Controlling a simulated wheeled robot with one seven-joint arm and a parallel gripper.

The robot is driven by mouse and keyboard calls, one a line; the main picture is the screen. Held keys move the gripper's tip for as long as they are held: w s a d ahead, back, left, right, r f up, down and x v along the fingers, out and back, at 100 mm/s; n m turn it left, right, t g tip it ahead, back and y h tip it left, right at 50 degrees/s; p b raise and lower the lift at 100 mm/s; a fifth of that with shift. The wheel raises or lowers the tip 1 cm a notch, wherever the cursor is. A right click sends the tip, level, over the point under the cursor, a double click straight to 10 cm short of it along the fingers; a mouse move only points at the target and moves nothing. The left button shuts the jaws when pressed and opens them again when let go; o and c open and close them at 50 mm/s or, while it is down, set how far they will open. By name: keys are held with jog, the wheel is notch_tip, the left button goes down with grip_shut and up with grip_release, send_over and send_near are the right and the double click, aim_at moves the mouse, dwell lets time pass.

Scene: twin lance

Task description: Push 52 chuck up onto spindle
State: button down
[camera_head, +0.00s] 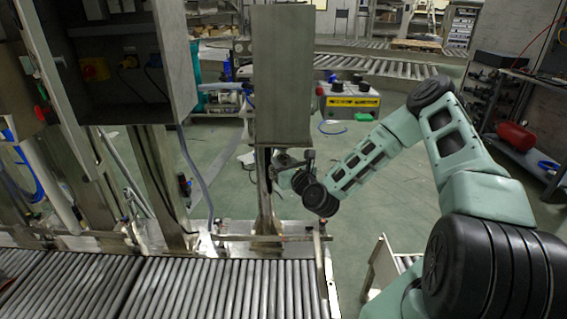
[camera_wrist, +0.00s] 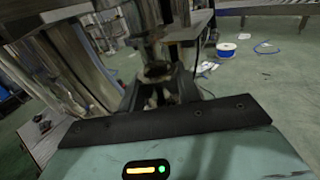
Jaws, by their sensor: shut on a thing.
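My gripper (camera_head: 284,164) is at the end of my green arm, beside the grey steel column under the tall machine housing. In the wrist view my gripper (camera_wrist: 158,82) has its two dark fingers shut on a small round metal piece, which I take to be the chuck (camera_wrist: 155,71). A metal cylinder, apparently the spindle (camera_wrist: 147,50), hangs down just above the chuck. The two look close and roughly in line; I cannot tell whether they touch. In the head view the chuck and the spindle cannot be made out behind the column and my gripper.
The tall grey housing (camera_head: 282,75) stands close above my gripper. A roller conveyor (camera_head: 200,288) runs along the front left. An open control cabinet (camera_head: 120,65) is at the left. A cluttered shelf rack (camera_head: 520,140) stands at the right. Green floor lies open behind.

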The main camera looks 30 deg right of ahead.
jog(key=shift+r+p, duration=0.45)
jog(key=shift+r, duration=0.35)
jog(key=shift+f, duration=0.15)
jog(key=shift+f+b, duration=0.8)
